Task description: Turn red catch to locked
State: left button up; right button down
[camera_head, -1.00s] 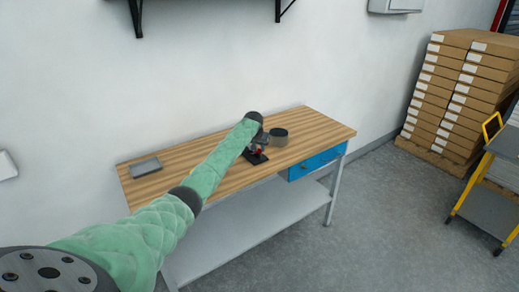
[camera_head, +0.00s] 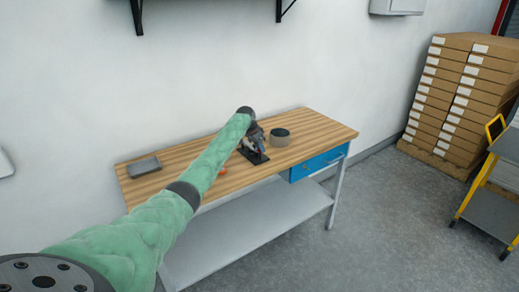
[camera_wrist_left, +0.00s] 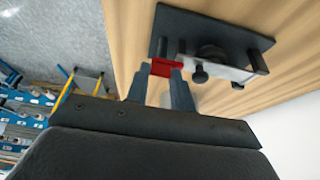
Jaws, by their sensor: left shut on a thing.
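The red catch (camera_wrist_left: 165,68) shows in the left wrist view at the edge of a black device with a dark base plate (camera_wrist_left: 168,22). My left gripper (camera_wrist_left: 160,74) is shut on the red catch, with one finger on each side of it. In the head view, the device's black base (camera_head: 254,158) lies on the wooden workbench (camera_head: 310,133), and my left gripper (camera_head: 254,136) is at the device, partly hidden by my arm. I cannot make out the catch in the head view. My right gripper is not in view.
A dark-topped round container (camera_head: 280,138) stands right of the device. A grey tray (camera_head: 143,167) lies at the bench's left end. A small orange thing (camera_head: 222,171) lies beside my arm. Stacked boxes (camera_head: 460,95) and a yellow-framed cart (camera_head: 478,190) stand to the right.

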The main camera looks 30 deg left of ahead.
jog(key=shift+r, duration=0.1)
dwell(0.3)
pick_arm(q)
jog(key=o, duration=1)
jog(key=shift+s+a+r, duration=0.1)
jog(key=shift+r, duration=0.25)
jog(key=b+v, duration=0.3)
jog(key=v, duration=0.4)
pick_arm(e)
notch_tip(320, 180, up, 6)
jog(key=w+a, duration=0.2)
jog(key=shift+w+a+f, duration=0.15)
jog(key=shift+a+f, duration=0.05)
